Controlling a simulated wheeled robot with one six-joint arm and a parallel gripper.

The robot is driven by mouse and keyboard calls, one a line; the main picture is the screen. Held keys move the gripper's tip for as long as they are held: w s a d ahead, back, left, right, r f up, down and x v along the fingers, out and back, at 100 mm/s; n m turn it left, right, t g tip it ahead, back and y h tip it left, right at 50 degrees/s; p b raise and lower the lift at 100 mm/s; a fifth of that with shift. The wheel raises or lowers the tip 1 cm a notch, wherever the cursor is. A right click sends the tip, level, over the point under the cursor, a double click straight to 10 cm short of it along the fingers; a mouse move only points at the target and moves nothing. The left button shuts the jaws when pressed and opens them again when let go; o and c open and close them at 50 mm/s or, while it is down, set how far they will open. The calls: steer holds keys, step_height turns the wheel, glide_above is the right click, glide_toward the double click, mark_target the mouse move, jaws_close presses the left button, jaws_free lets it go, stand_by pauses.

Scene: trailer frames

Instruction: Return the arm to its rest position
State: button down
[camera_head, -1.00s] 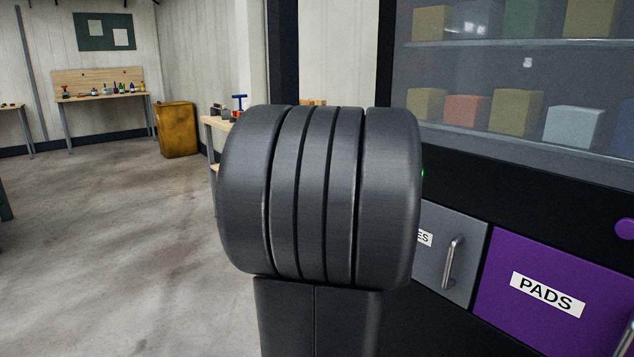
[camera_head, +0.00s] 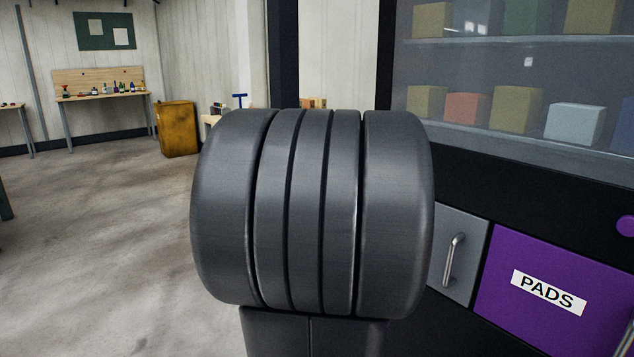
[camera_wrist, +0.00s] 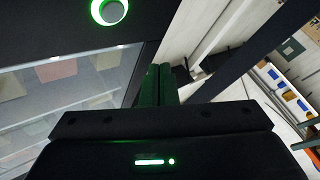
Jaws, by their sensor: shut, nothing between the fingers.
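My arm's dark grey ribbed joint (camera_head: 308,210) fills the middle of the head view, with a dark link below it. My gripper (camera_wrist: 159,70) shows in the wrist view, its two dark fingers together with nothing between them. It has a dark body with a green light. The gripper is hidden in the head view. In the wrist view, the fingers appear in front of a dark cabinet edge and a pale wall; I cannot tell the distance.
A dark cabinet at the right has glass-fronted shelves with coloured boxes, a purple PADS drawer (camera_head: 560,300) and a grey drawer (camera_head: 462,262) with a handle. A green-ringed round button (camera_wrist: 109,11) is at the top left. A yellow bin (camera_head: 178,129) and workbench (camera_head: 100,96) stand far left. The left floor is clear.

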steer(key=w+d+b, duration=0.1)
steer(key=d, duration=0.1)
steer(key=w+d+b, duration=0.1)
steer(key=w+d, duration=0.1)
steer(key=shift+f, duration=0.2)
steer(key=shift+b, duration=0.85)
steer(key=r+p, duration=0.1)
steer(key=p, duration=0.3)
steer(key=shift+w+d, duration=0.1)
steer(key=shift+w, duration=0.05)
steer(key=shift+p, duration=0.65)
